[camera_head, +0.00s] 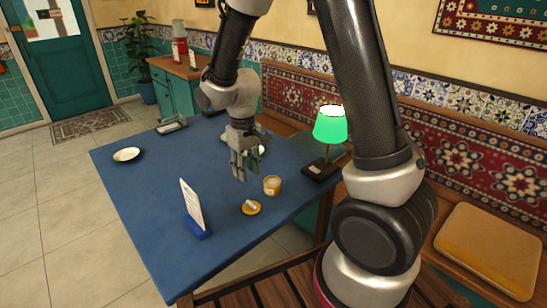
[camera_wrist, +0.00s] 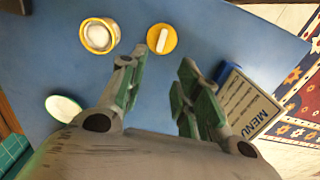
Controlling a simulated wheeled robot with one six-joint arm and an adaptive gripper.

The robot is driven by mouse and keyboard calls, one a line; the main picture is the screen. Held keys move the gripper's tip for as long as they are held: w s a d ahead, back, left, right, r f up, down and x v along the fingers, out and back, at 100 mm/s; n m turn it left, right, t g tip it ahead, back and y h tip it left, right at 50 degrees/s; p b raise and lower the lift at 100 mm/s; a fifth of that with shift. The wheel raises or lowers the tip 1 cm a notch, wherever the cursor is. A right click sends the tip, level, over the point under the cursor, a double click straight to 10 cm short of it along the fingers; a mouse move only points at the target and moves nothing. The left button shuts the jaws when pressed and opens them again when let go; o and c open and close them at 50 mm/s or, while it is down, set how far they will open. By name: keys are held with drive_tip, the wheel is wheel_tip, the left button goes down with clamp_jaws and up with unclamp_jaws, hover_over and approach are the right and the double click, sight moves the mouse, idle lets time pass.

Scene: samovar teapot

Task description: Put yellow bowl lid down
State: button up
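The yellow lid (camera_head: 251,208) is a small round disc with a white handle. It lies flat on the blue table, apart from the yellow bowl (camera_head: 272,185). The bowl stands uncovered with something white inside. In the wrist view, the lid (camera_wrist: 164,50) is just beyond my fingertips and the bowl (camera_wrist: 88,47) is to its left. My gripper (camera_head: 240,178) points down above the table, behind and left of the bowl in the head view. In the wrist view, its fingers (camera_wrist: 157,68) are spread apart with nothing between them.
A menu stand (camera_head: 191,207) is left of the lid. A lamp with a green shade (camera_head: 330,126) stands right of the bowl. A white dish (camera_head: 127,154) is at the table's left. The blue table (camera_head: 150,205) is clear at the front left.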

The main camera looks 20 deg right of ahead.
drive_tip(key=s+d+r+m+t, duration=0.1)
drive_tip(key=s+d+r+t, duration=0.1)
drive_tip(key=s+d+r, duration=0.55)
drive_tip(key=s+d+r+m+t, duration=0.15)
drive_tip(key=s+d+r, duration=0.3)
drive_tip(key=r, duration=0.65)
drive_tip(key=s+d+r+m, duration=0.1)
drive_tip(key=s+d+r, duration=0.2)
drive_tip(key=s, duration=0.5)
drive_tip(key=shift+r+t, duration=0.2)
drive_tip(key=shift+t, duration=0.15)
drive_tip(key=shift+d, duration=0.1)
drive_tip(key=shift+c, duration=0.5)
